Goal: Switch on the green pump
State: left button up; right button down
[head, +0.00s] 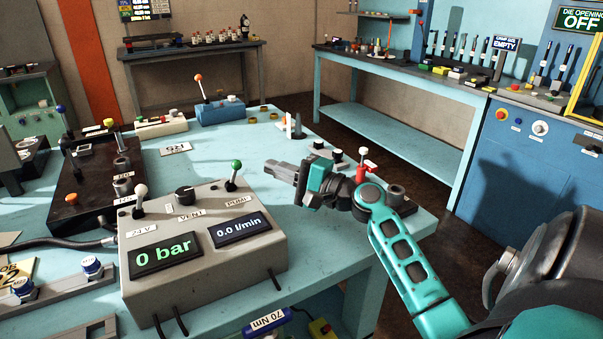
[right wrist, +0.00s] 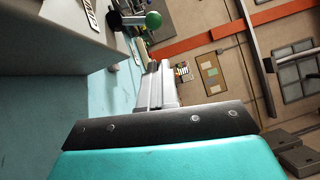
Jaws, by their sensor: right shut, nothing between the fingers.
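The grey pump box (head: 200,245) stands on the blue table. Its displays read 0 bar and 0.0 l/min. A green-knobbed lever (head: 235,170) rises at the box's back right, by a label reading PUMP. A white-knobbed lever (head: 141,197) and a black VENT knob (head: 185,194) are on the same top. My right gripper (head: 270,168) is shut and empty, right of the green lever and apart from it, pointing left. In the right wrist view the green knob (right wrist: 153,19) shows beyond the fingertips (right wrist: 152,68), near the top. My left gripper is not in view.
A blue box with an orange-knobbed lever (head: 220,108) stands farther back. A dark valve block (head: 95,180) with hoses is left of the pump box. Bare table (head: 300,225) lies right of the box.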

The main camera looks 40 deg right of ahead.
aim_at(235, 172)
jog(key=shift+w+a+r+p, duration=0.2)
jog(key=shift+w+a+p, duration=0.2)
jog(key=shift+a, duration=0.5)
jog(key=shift+w+a+r+p, duration=0.2)
jog(key=shift+w+a, duration=0.25)
jog(key=shift+a, duration=0.45)
